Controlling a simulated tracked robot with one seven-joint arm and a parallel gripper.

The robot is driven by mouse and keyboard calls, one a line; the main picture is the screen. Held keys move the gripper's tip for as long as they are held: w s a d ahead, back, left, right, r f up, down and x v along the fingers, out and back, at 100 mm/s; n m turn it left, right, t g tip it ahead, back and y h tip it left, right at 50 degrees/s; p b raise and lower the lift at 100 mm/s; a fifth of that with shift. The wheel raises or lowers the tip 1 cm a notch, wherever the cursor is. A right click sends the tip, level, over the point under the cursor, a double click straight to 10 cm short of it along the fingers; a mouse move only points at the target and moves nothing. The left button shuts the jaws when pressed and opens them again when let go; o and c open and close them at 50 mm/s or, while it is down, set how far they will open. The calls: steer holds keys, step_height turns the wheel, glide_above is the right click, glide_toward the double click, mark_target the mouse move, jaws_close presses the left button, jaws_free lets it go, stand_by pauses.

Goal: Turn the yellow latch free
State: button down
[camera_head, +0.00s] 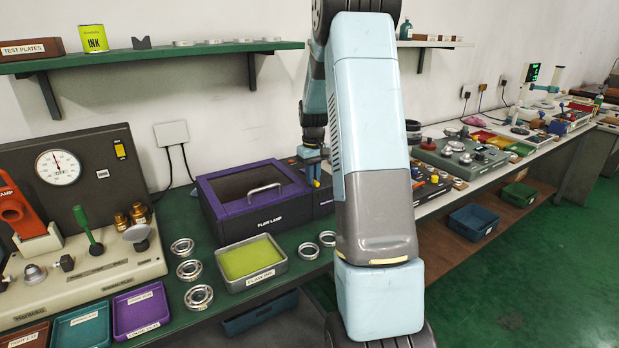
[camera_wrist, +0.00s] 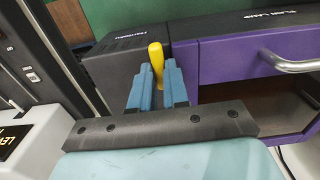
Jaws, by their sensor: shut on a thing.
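The yellow latch (camera_wrist: 156,60) is a short rounded lever on the dark end block (camera_wrist: 112,65) beside the purple flaw lamp box (camera_wrist: 215,62). My gripper (camera_wrist: 159,78) has its two blue fingers shut on the latch, one on each side. The latch's rounded end sticks out past the fingers; its lower part is hidden between them. In the head view, the purple box (camera_head: 238,222) stands on the green bench with its windowed lid down.
A metal handle (camera_head: 264,190) stands out from the lid. A tray of yellow-green ink (camera_head: 254,262) and several bearing rings (camera_head: 198,296) lie in front of the box. A shelf (camera_head: 150,55) runs above. A gauge panel (camera_head: 80,175) stands at left.

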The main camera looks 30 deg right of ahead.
steer(key=shift+d+r, duration=0.1)
steer(key=shift+r, duration=0.05)
steer(key=c, duration=1.1)
jaws_free()
step_height(320, 180, up, 14)
steer(key=shift+f, duration=0.25)
